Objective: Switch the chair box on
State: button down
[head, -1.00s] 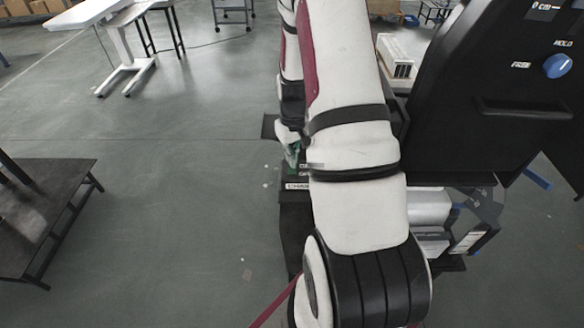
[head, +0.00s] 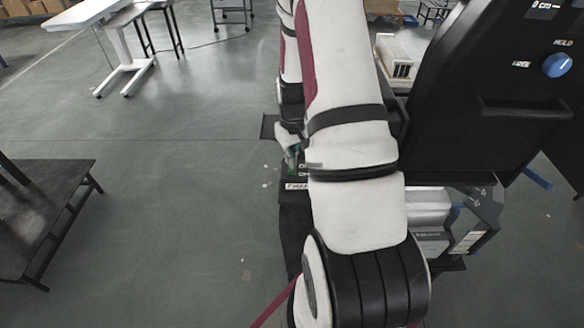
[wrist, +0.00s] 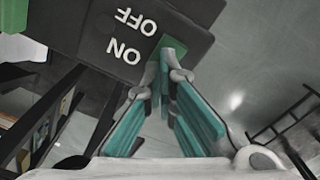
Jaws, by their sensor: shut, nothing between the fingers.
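The chair box is a dark box (wrist: 95,30) in the upper part of the wrist view, with white ON and OFF lettering that appears upside down. A green piece (wrist: 174,48), which looks like its switch, sits at the box edge beside the lettering. My gripper (wrist: 164,76) has teal finger pads. Its tips are together, empty, right at the green piece; I cannot tell whether they touch it. In the head view my arm hides most of the chair box (head: 297,186); only part of its white label and lettering shows. My gripper (head: 291,150) is partly hidden there too.
A tall black panel (head: 480,140) with a blue knob (head: 557,65) marked HOLD stands right of my arm. A dark low table (head: 45,205) is at the left, and a white lift desk (head: 125,60) is at the back left. Open grey floor lies between them.

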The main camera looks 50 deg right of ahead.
jog(key=shift+r+p, duration=1.15)
jog(key=shift+r, duration=2.3)
